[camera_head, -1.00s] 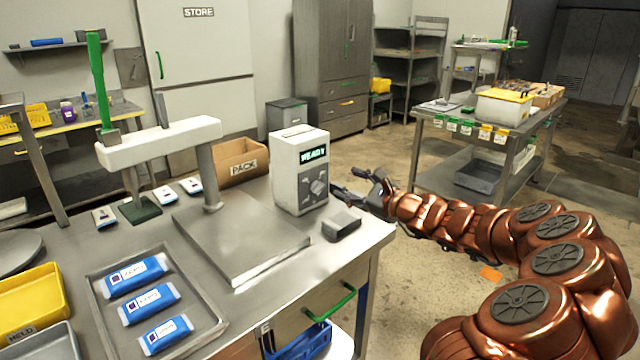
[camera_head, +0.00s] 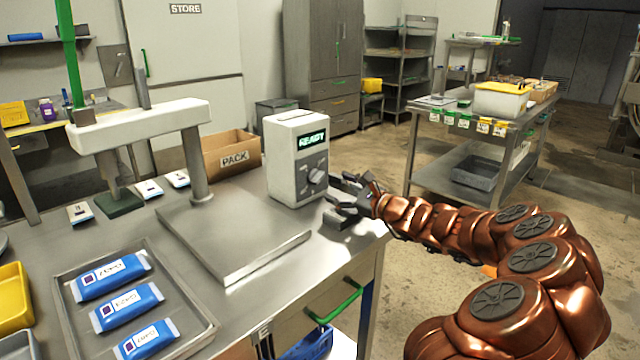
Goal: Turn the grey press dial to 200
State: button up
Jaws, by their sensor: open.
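The white press control box (camera_head: 283,165) stands on the metal bench, its green display reading READY. On its grey front panel sits the grey dial (camera_head: 317,176), a small knob; its setting is too small to read. My gripper (camera_head: 338,193) is open and empty, just right of the box and close to the dial. I cannot tell whether a finger touches it. The press (camera_head: 140,125), with a white arm, a post and a green lever (camera_head: 68,50), stands left of the box.
A tray (camera_head: 190,325) with blue pouches (camera_head: 125,306) is at the front left. A cardboard PACK box (camera_head: 232,157) stands behind the press. Open floor lies right of the bench.

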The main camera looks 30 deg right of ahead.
aim_at(321, 180)
jog(key=shift+x, duration=3.35)
jog(key=shift+d, duration=0.1)
jog(key=c, duration=1.1)
jog(key=shift+c, duration=0.2)
